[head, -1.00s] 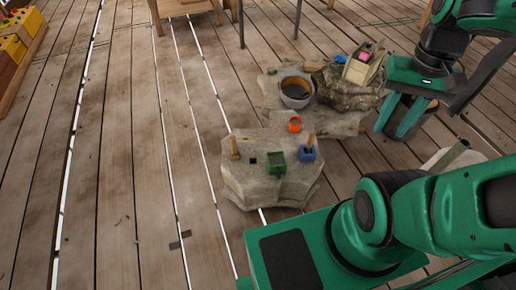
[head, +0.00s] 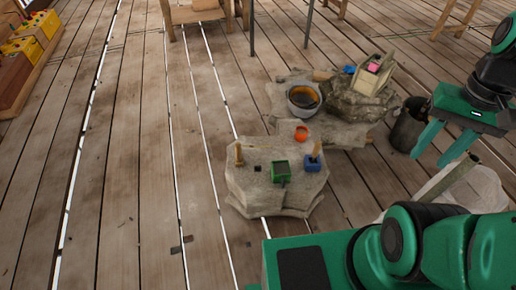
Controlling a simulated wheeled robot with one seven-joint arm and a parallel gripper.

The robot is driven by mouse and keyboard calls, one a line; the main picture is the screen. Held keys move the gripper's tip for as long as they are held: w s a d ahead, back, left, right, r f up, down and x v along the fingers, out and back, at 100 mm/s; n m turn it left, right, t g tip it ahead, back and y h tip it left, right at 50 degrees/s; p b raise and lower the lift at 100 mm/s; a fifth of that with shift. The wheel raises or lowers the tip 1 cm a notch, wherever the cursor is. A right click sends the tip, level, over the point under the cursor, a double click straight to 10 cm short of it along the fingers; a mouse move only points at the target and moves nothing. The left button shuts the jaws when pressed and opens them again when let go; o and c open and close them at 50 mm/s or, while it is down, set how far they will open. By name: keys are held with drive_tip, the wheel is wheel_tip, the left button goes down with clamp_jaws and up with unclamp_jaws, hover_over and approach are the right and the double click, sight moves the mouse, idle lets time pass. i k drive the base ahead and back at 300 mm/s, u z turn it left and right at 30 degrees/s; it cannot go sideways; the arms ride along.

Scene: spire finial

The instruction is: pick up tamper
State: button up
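A blue block with a wooden handle (head: 313,162) stands on the right side of the near stone slab (head: 245,185); it looks like the tamper, though it is small and I cannot be certain. A thin wooden peg (head: 238,154) stands upright on the slab's left side. A green open-topped box (head: 281,171) and a small black cube (head: 257,168) sit between them. My gripper (head: 431,158) is at the right, its two green fingers apart and pointing down-left. Nothing shows between the fingers. It is well to the right of the slab and touches nothing there.
An orange ring-like cup (head: 301,133) is behind the slab. A pot with dark contents (head: 303,99) and a rock pile (head: 360,98) lie further back. A dark bucket (head: 408,126) stands left of my gripper. A pale round object (head: 470,190) is lower right.

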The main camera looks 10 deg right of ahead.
sight(240, 160)
drive_tip(key=u, duration=1.6)
drive_tip(key=i, duration=0.45)
drive_tip(key=z, duration=1.3)
drive_tip(key=i, duration=0.5)
drive_tip(key=u, duration=0.05)
